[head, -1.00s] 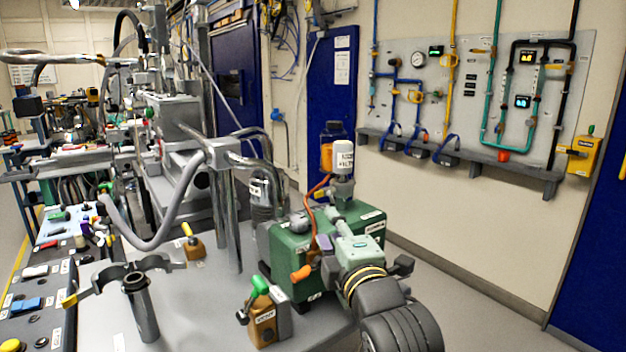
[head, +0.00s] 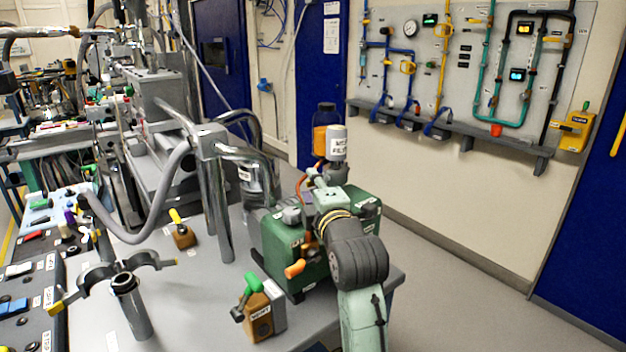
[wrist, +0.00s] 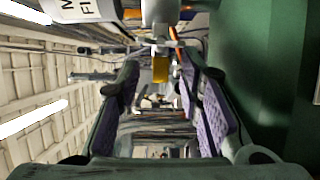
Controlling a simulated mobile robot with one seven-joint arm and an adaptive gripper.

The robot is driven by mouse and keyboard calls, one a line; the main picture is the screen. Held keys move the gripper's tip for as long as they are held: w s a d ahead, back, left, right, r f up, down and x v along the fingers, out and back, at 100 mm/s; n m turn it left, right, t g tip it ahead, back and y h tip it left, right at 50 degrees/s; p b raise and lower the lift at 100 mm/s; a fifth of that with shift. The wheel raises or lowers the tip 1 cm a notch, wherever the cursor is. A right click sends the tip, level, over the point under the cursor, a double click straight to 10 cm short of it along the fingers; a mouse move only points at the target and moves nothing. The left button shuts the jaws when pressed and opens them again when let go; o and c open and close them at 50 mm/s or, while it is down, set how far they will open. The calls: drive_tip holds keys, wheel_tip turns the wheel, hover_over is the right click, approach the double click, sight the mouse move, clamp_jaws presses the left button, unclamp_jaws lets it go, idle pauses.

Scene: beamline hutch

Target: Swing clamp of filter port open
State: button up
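The white mist filter (head: 337,143) stands upright on the green pump (head: 352,205), with orange tubing beside it. In the wrist view, the filter (wrist: 82,9) lies sideways along the top edge, and its pale neck (wrist: 160,10) is above the gap between my fingers. I cannot make out the port's clamp clearly. My gripper (wrist: 160,75) is open, with purple pads on both fingers and nothing held between them. In the head view, my wrist hides the fingertips, beside the filter's base. A separate open clamp with two spread jaws (head: 98,272) is at an upright grey tube (head: 133,308) at the left.
An orange handle (head: 295,268) sticks out from the pump's front. A brown block with a green knob (head: 258,312) stands before it. Metal posts (head: 217,205) and a grey hose (head: 150,238) rise at left. Floor at the right (head: 460,295) is clear.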

drive_tip(key=shift+w+a, duration=0.1)
drive_tip(key=shift+w, duration=0.3)
drive_tip(key=shift+c, duration=0.3)
clamp_jaws()
idle(0.4)
